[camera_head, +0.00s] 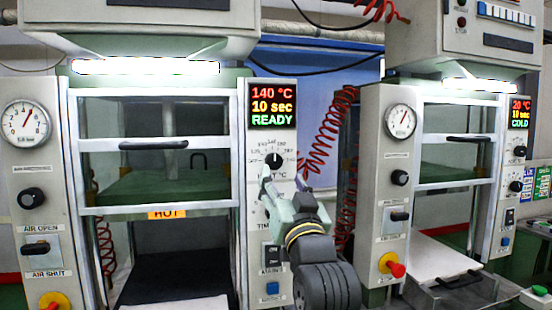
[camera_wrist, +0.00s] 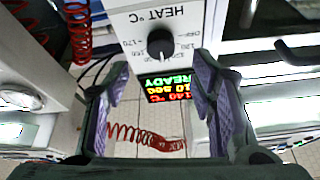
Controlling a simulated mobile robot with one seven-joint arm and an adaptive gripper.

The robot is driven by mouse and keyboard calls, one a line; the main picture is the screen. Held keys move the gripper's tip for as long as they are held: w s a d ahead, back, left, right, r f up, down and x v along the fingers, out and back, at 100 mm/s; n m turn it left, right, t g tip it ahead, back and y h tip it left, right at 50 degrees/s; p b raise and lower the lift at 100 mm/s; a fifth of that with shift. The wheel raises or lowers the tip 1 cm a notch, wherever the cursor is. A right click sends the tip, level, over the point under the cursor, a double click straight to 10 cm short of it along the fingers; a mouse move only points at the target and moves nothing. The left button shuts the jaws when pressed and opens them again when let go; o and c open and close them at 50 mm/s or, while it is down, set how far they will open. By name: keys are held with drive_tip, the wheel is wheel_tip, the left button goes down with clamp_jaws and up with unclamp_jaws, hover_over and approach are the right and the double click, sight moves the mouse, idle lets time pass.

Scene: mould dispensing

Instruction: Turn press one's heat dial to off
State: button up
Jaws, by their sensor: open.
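The left press (camera_head: 155,207) has a display (camera_head: 273,106) reading 140 °C, 10 sec, READY. Below the display is its black heat dial (camera_head: 274,160), ringed by temperature marks. In the wrist view the dial (camera_wrist: 160,43) sits on a white panel marked HEAT °C, upside down. My gripper (camera_head: 283,178) is in front of this panel, just below the dial in the head view. In the wrist view my gripper (camera_wrist: 162,70) is open and empty, its fingers spread either side of the dial's line. I cannot tell whether they touch the panel. The dial's exact setting is too small to read.
A HOT tag (camera_head: 167,214) hangs under the left press's upper opening. The right press (camera_head: 385,235) reads 20 °C, COLD. Red coiled hoses (camera_head: 328,135) hang between the presses. An emergency knob (camera_head: 395,268) juts from the right press. Other switches sit below the dial.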

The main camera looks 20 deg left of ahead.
sight(275, 163)
drive_tip(key=p+x, duration=0.1)
drive_tip(key=x, duration=0.4)
drive_tip(key=shift+s+r+p, duration=0.1)
drive_tip(key=shift+p, duration=0.2)
drive_tip(key=shift+x, duration=0.8)
drive_tip(key=c, duration=1.1)
drive_tip(key=shift+c, duration=0.2)
